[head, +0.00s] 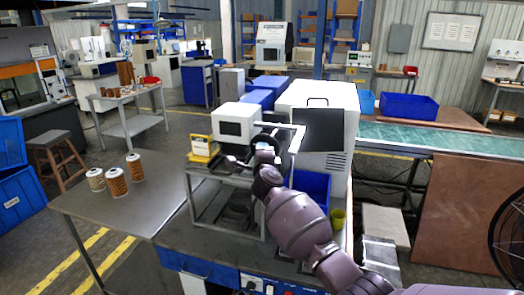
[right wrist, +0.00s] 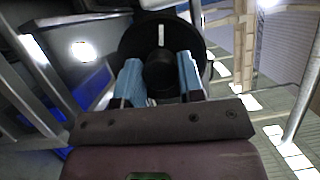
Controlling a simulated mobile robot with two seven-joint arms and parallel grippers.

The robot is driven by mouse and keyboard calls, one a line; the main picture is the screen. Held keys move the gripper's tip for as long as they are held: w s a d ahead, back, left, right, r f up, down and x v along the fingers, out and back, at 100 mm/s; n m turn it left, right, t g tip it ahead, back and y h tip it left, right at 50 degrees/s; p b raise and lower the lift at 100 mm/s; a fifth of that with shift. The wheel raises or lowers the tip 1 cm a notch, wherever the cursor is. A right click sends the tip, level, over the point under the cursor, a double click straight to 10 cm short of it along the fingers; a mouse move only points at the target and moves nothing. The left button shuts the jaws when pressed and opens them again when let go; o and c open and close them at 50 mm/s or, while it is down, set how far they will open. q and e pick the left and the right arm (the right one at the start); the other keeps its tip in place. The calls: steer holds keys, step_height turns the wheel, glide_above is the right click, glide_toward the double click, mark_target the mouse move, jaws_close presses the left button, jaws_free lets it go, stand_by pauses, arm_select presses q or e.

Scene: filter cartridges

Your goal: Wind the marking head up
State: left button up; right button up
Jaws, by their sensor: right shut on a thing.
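My right arm reaches in from the lower right of the head view, and its gripper (head: 262,148) is at the marking machine. In the right wrist view, the two blue-padded fingers of my right gripper (right wrist: 161,82) are shut on the hub of a black handwheel (right wrist: 138,48). The wheel has a white mark at its top. The white marking head (head: 235,121) stands on a grey metal frame (head: 196,203), just left of the gripper. My gripper and arm hide much of the wheel in the head view. My left gripper is not in view.
Several filter cartridges (head: 117,183) stand on the grey table (head: 150,205) at left. A yellow device (head: 203,148) sits left of the marking head. A green conveyor (head: 430,137) runs at right.

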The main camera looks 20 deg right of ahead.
steer(key=n+g, duration=0.1)
steer(key=n, duration=0.3)
steer(key=shift+r+g, duration=0.1)
steer(key=shift+g, duration=0.2)
steer(key=n+g, duration=0.1)
steer(key=n, duration=0.2)
steer(key=shift+g, duration=0.3)
steer(key=n+g, duration=0.1)
steer(key=n, duration=0.1)
steer(key=shift+a+n+h, duration=0.1)
steer(key=shift+n+h, duration=0.3)
steer(key=n+g+h, duration=0.1)
steer(key=n, duration=0.2)
steer(key=shift+g, duration=0.4)
steer(key=n+g+h, duration=0.1)
steer(key=n, duration=0.1)
steer(key=n+g+h, duration=0.1)
steer(key=n+h, duration=0.1)
steer(key=n, duration=0.1)
steer(key=shift+w+a, duration=0.1)
steer(key=shift+a, duration=0.05)
steer(key=n+h, duration=0.3)
steer(key=n, duration=0.1)
steer(key=shift+n+g, duration=0.4)
